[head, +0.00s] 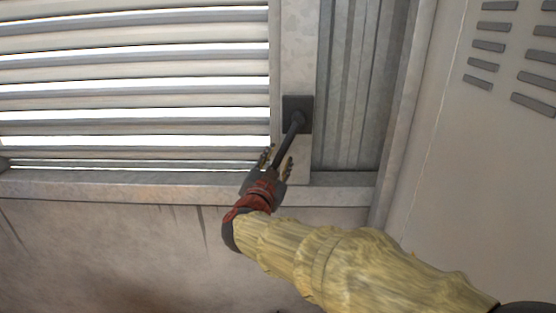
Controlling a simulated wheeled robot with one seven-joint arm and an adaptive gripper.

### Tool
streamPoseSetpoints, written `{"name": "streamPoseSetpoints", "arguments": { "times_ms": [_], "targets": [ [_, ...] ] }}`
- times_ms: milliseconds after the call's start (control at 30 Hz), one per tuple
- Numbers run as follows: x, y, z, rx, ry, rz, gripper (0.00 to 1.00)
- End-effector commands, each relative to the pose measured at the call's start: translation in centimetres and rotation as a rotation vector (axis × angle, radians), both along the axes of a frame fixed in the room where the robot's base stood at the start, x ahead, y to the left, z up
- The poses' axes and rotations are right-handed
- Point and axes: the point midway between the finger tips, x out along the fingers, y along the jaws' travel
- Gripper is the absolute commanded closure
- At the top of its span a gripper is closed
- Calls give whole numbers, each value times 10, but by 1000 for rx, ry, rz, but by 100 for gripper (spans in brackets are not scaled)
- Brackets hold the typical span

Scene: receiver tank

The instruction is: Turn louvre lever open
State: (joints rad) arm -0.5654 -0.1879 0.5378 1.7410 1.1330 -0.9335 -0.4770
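The louvre (140,85) fills the upper left of the head view, with pale horizontal slats and bright gaps between them. The dark louvre lever (287,142) slants down and left from a square black plate (297,104) on the frame post right of the slats. My gripper (277,161) is at the lever's lower end. Its two fingers are spread apart, one on each side of the lever. I cannot tell whether either finger touches the lever. The lever's lowest tip is hidden by my gripper.
A grey sill (130,184) runs below the slats and the post. A corrugated metal strip (350,85) stands right of the post. A beige panel (470,130) with dark vent slots is at the right. The plain wall (110,245) below the sill is clear.

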Motion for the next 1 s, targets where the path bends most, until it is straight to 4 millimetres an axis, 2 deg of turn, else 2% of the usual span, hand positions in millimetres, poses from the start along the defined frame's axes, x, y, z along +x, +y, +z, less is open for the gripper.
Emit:
{"name": "streamPoseSetpoints", "arguments": {
  "times_ms": [567, 1000],
  "targets": [
    [0, 0, 0, 0, 0, 0, 99],
    [0, 0, 0, 0, 0, 0, 100]
  ]
}}
